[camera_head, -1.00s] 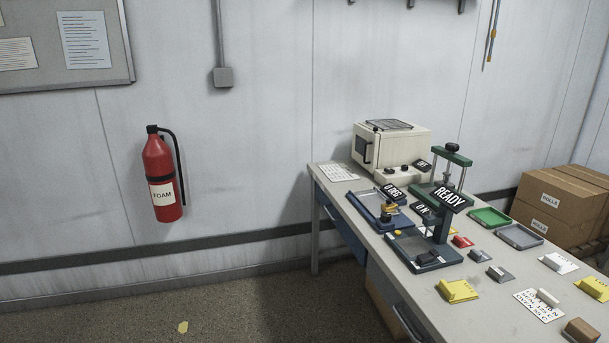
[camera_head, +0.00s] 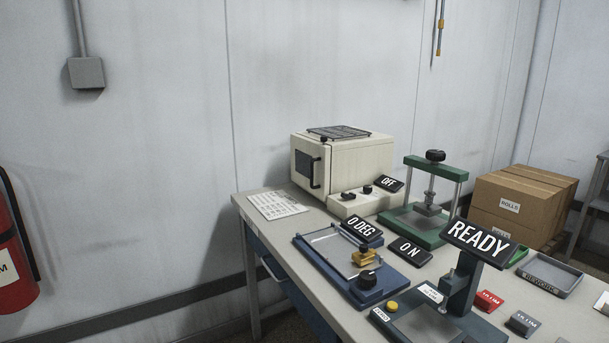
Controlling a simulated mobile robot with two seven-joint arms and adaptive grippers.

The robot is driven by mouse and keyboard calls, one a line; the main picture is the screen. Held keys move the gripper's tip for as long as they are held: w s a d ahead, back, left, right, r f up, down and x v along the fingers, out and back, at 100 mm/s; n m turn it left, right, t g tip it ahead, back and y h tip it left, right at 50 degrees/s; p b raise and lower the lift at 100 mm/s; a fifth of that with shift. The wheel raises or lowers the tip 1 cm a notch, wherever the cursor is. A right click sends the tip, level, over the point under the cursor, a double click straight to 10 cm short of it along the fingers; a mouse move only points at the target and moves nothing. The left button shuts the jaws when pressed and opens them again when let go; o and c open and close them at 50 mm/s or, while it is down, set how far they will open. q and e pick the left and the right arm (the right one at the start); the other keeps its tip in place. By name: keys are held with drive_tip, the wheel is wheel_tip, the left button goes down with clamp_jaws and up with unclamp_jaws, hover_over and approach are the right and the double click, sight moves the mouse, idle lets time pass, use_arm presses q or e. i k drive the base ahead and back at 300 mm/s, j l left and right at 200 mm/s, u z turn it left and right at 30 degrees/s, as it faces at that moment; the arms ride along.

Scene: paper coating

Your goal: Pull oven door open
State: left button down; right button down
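The oven (camera_head: 350,162) is a cream box at the far left end of the table, with a wire rack on its top. Its door (camera_head: 308,165) is on the left-facing side and looks shut. The door has a dark window and a black vertical handle (camera_head: 316,172). A control base with black knobs and an "OFF" sign (camera_head: 389,183) is at the oven's front. Neither of my grippers is in view.
On the table (camera_head: 269,231) a printed sheet (camera_head: 277,205) lies before the oven door. A blue coating device (camera_head: 358,264), a green press (camera_head: 434,200) and a "READY" stand (camera_head: 478,243) are nearby. Cartons (camera_head: 522,203) stand at right; a fire extinguisher (camera_head: 12,255) hangs at left.

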sight(310, 158)
drive_tip(key=i+j, duration=0.2)
drive_tip(key=j, duration=0.2)
drive_tip(key=i+j, duration=0.2)
drive_tip(key=j, duration=0.15)
drive_tip(key=i+j, duration=0.25)
drive_tip(key=j, duration=0.15)
drive_tip(key=i+j, duration=0.2)
drive_tip(key=j, duration=0.2)
drive_tip(key=i+j, duration=0.2)
drive_tip(key=j, duration=0.15)
drive_tip(key=z, duration=0.05)
